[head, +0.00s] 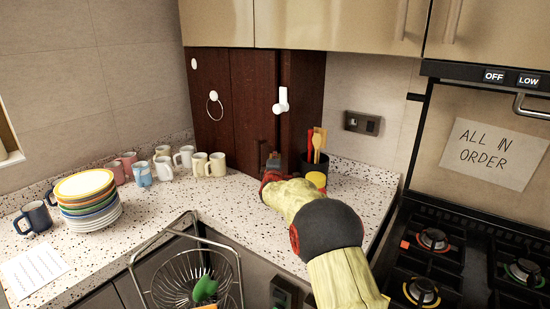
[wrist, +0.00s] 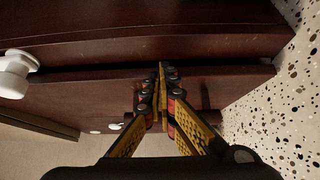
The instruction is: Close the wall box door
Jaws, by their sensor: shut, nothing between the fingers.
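The wall box (head: 253,85) is a dark brown wooden cabinet in the counter's corner under the upper cupboards. A white knob (head: 282,101) sits on its front, and it also shows at the left of the wrist view (wrist: 15,72). In the wrist view, a dark wooden panel (wrist: 75,98) lies along another panel (wrist: 150,45), with a narrow dark gap between them. I cannot tell how far the door stands open. My gripper (head: 272,160) is low at the box's front, just above the counter. In the wrist view, its fingers (wrist: 162,90) are together and empty, against or very close to the panel.
A black utensil pot (head: 315,165) stands right of my gripper. Several mugs (head: 163,167) line the wall at left, near a plate stack (head: 88,200). A wire basket (head: 190,275) is in front. A gas stove (head: 465,255) is at right. The counter (head: 215,205) has some clear room.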

